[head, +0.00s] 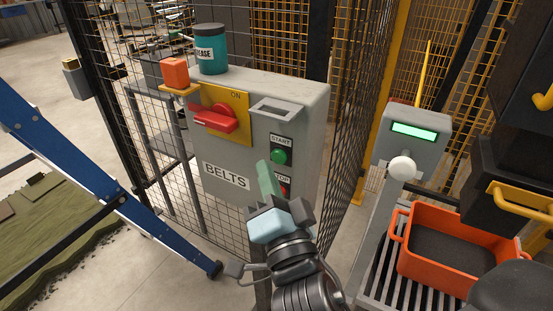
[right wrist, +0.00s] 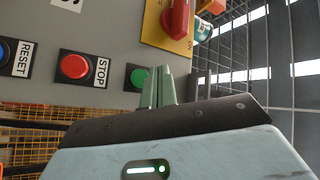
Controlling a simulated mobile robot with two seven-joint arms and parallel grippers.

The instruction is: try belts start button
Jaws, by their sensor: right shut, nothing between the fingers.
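A grey control box (head: 300,105) labelled BELTS stands in front of a wire fence. Its green START button (head: 279,157) is on the right of its face, above the red STOP button (head: 284,186). My right gripper (head: 264,166) is shut and empty, with its green fingertips just left of and slightly below the START button in the head view. In the right wrist view the fingertips (right wrist: 163,72) partly cover the green button (right wrist: 136,76); I cannot tell if they touch it. The red STOP button (right wrist: 75,66) is to the left. My left gripper is not in view.
A red switch handle (head: 215,119) on a yellow plate marked ON sits left of START. A teal grease can (head: 211,55) and an orange block (head: 175,72) are by the box top. A blue RESET button (right wrist: 3,52) is beside STOP. An orange crate (head: 420,275) stands right.

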